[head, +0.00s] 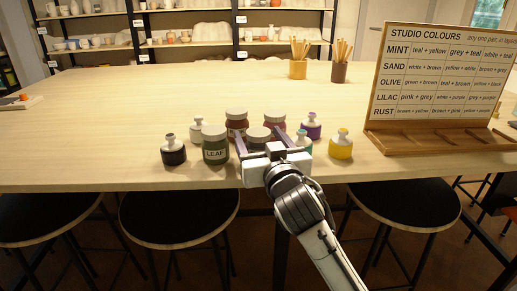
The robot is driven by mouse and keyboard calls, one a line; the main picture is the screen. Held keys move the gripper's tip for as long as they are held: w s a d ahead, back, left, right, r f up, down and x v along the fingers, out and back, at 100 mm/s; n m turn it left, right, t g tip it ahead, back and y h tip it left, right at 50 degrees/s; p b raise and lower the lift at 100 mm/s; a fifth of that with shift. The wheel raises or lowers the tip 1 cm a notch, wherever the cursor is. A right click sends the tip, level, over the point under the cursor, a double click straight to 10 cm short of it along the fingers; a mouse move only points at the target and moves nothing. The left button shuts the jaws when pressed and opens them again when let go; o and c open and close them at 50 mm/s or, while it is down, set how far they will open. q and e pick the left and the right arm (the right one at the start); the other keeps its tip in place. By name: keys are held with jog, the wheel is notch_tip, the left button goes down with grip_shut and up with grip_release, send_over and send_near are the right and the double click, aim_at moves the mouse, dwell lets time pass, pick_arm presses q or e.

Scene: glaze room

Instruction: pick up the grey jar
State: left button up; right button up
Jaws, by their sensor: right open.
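A jar with a grey lid (259,132), which looks like the grey jar, stands on the wooden table among other jars and bottles. Its lower part is hidden behind my right gripper. My right gripper (256,139) reaches in from the front edge of the table, with its jaws open and one finger on each side of the grey-lidded jar. I cannot tell whether the fingers touch it. My left gripper is not in view.
A green LEAF jar (215,151) stands close left, with black (174,155) and white (196,134) bottles beyond. Brown (237,123) and red (274,124) jars stand behind. Purple (311,130), teal (304,142) and yellow (341,149) bottles stand right. A colour board (440,75) is farther right.

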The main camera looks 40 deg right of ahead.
jog(key=shift+w+d, duration=0.1)
jog(key=shift+w, duration=0.25)
jog(key=c, duration=1.2)
jog(key=shift+c, duration=0.6)
jog(key=shift+r, duration=0.15)
